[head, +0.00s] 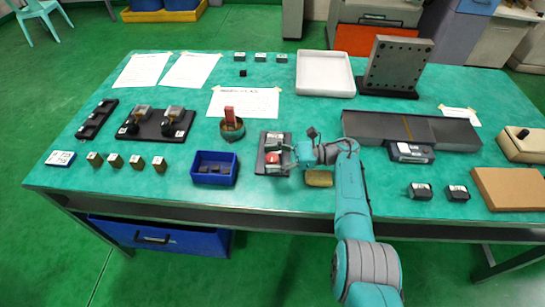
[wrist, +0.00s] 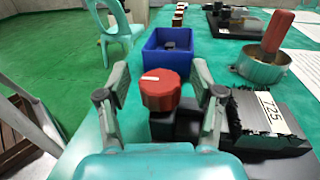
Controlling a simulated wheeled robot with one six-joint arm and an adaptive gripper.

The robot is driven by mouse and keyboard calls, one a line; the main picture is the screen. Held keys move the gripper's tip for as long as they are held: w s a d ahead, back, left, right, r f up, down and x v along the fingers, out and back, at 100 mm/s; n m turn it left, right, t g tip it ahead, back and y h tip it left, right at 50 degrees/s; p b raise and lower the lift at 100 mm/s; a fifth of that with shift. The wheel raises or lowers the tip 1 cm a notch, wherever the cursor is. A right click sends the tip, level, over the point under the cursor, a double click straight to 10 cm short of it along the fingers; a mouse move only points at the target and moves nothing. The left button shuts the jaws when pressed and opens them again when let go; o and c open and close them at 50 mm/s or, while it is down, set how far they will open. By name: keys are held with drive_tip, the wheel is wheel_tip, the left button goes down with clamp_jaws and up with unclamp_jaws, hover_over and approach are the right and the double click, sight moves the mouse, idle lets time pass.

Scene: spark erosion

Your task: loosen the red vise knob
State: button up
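The red vise knob (wrist: 160,88) has a white mark on top and sits on the end of a dark vise (wrist: 190,122) with a label reading 725. In the head view the knob (head: 272,157) shows just left of my gripper (head: 290,158), on the vise on the green table. In the wrist view my gripper (wrist: 160,100) is open, with one finger on each side of the knob. A gap shows between each finger and the knob. I cannot tell from these frames whether the fingers are level with the knob.
A blue bin (head: 214,168) with dark pieces stands left of the vise. A round pot with a red handle (head: 231,124) stands behind the bin. A tan block (head: 319,178) lies by my arm. A long dark plate (head: 410,128) lies at the right.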

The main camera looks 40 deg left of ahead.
sight(272, 157)
drive_tip(key=shift+r, duration=0.1)
wheel_tip(272, 157, up, 10)
drive_tip(key=shift+f, duration=0.1)
idle(0.6)
idle(0.5)
